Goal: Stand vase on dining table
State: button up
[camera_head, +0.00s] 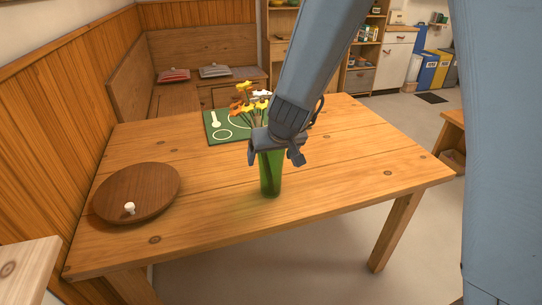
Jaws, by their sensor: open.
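A green vase (270,176) with orange, yellow and white flowers (247,103) stands upright on the wooden dining table (330,175), near the middle of its front part. My gripper (277,150) is at the vase's upper part, in front of its rim from this view. Its jaws are open and look to be on either side of the vase. Whether a finger touches the vase cannot be told. The gripper and my arm hide the vase's rim and some stems.
A round brown wooden board (140,190) with a small white knob-like item (129,208) lies at the table's left. A green placemat (222,128) with printed shapes lies behind the vase. The table's right side is clear. A wooden bench (175,98) runs behind.

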jog(key=p+v, duration=0.7)
jog(key=v, duration=0.4)
jog(key=shift+r, duration=0.2)
jog(key=s+d+f+m+g+h, duration=0.1)
jog(key=s+d+g, duration=0.4)
jog(key=s+d, duration=1)
jog(key=shift+s+d+m+h, duration=0.4)
jog(key=shift+s+m, duration=0.5)
jog(key=shift+s, duration=0.25)
jog(key=shift+a+f, duration=0.1)
